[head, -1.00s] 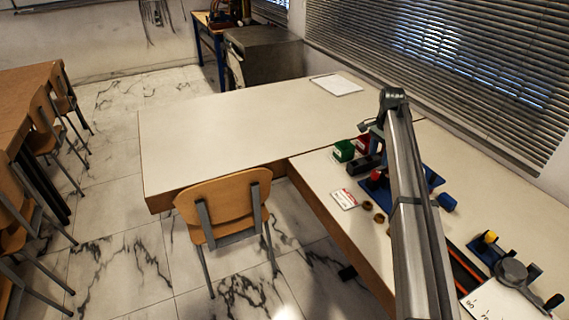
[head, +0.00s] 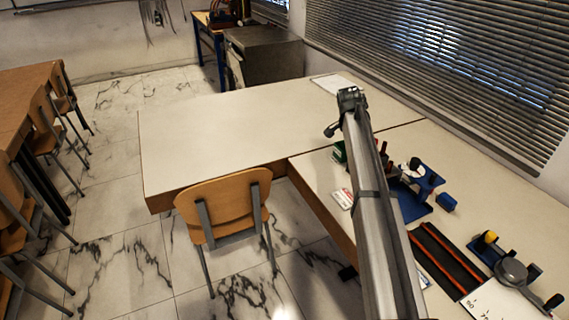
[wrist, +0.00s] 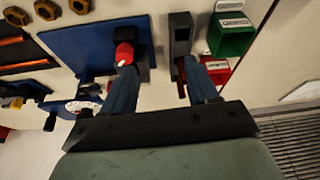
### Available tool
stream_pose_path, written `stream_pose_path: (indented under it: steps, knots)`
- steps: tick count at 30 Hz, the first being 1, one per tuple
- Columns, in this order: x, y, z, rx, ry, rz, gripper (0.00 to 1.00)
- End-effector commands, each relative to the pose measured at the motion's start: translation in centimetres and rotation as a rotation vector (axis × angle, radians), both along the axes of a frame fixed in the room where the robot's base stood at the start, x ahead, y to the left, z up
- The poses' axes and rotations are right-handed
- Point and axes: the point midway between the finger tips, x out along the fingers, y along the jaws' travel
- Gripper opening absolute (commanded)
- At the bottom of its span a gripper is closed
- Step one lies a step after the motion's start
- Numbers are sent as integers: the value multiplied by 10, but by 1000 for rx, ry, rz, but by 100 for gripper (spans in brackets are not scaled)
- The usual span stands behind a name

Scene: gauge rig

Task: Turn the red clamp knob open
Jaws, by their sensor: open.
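The red clamp knob (wrist: 124,53), with a white mark, sits on a black block on a blue base plate (wrist: 85,42) in the wrist view. My gripper (wrist: 160,66) is open, with its two blue fingers spread. The left finger's tip is close to the knob and overlaps its lower edge in the picture; I cannot tell whether they touch. The right finger is right of the knob, in front of a black device (wrist: 180,30). Nothing is held between the fingers. In the head view my arm hides the knob and the fingertips; part of the blue base shows (head: 413,205).
Brass nuts (wrist: 47,9) lie at the upper left. A dark tray with orange rods (head: 447,257) and another blue fixture (head: 487,255) stand nearby. The long tabletop (head: 230,125) is mostly clear.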

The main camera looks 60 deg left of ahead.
Motion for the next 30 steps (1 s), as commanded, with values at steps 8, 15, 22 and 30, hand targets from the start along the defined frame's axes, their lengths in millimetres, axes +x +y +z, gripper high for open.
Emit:
stream_pose_path:
  steps: [8, 15, 22, 30]
  knots:
    - [-35, 25, -17, 38, -164, 80, 59]
    - [-66, 46, -27, 74, -295, 162, 59]
    - [-97, 63, -35, 110, -407, 246, 59]
    - [-135, 80, -45, 152, -524, 355, 59]
